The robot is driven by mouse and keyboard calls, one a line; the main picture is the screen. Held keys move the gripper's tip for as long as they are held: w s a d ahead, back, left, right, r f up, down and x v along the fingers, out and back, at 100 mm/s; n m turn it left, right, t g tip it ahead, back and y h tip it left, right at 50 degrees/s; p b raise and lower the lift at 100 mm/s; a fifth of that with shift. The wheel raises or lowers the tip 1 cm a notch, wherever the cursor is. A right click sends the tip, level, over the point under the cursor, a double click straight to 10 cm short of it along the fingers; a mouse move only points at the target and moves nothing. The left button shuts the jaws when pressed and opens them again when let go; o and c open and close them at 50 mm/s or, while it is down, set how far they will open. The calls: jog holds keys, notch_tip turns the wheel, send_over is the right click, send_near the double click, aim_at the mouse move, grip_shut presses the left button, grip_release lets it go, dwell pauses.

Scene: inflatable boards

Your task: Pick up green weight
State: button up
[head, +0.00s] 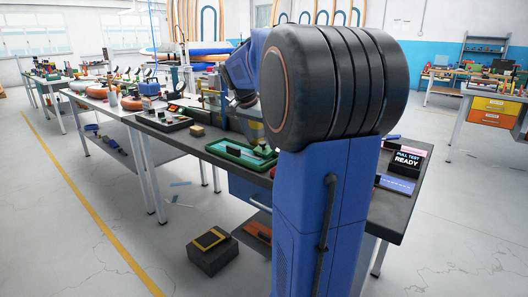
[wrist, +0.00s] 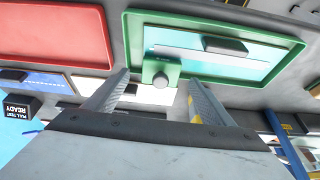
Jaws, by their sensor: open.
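The green weight (wrist: 149,68) is a small green block with a round grey knob, seen in the wrist view at the near edge of the green tray (wrist: 130,40). My gripper (wrist: 159,77) is open, with one finger to each side of the weight in the picture. I cannot tell how far the fingertips are above it. In the head view the green weight (head: 263,149) shows small at the tray's right part. My own arm hides most of the gripper there.
A dark block (wrist: 225,46) lies in the green tray. A red tray (wrist: 55,35) is beside it. A black "PULL TEST READY" box (head: 407,160) stands on the bench's right end. A dark box (head: 213,255) sits on the floor. The aisle at left is free.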

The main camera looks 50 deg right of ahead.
aim_at(258, 151)
jog(key=shift+x, duration=1.85)
jog(key=shift+w+d, duration=0.1)
jog(key=shift+c, duration=0.7)
jog(key=shift+r, duration=0.1)
jog(key=c, duration=1.6)
notch_tip(258, 151, up, 9)
jog(key=shift+r, duration=0.15)
jog(key=shift+r+y, duration=0.15)
jog(key=shift+y, duration=0.15)
jog(key=shift+w+a+f+y, duration=0.1)
jog(key=shift+a+f+y, duration=0.25)
jog(key=shift+f, duration=1.3)
jog(key=shift+w+a+f+y, duration=0.1)
jog(key=shift+a+f+y, duration=0.25)
jog(key=shift+f, duration=1.3)
jog(key=shift+w+a+f+y, duration=0.15)
jog(key=shift+f+y, duration=0.35)
jog(key=shift+f, duration=1.15)
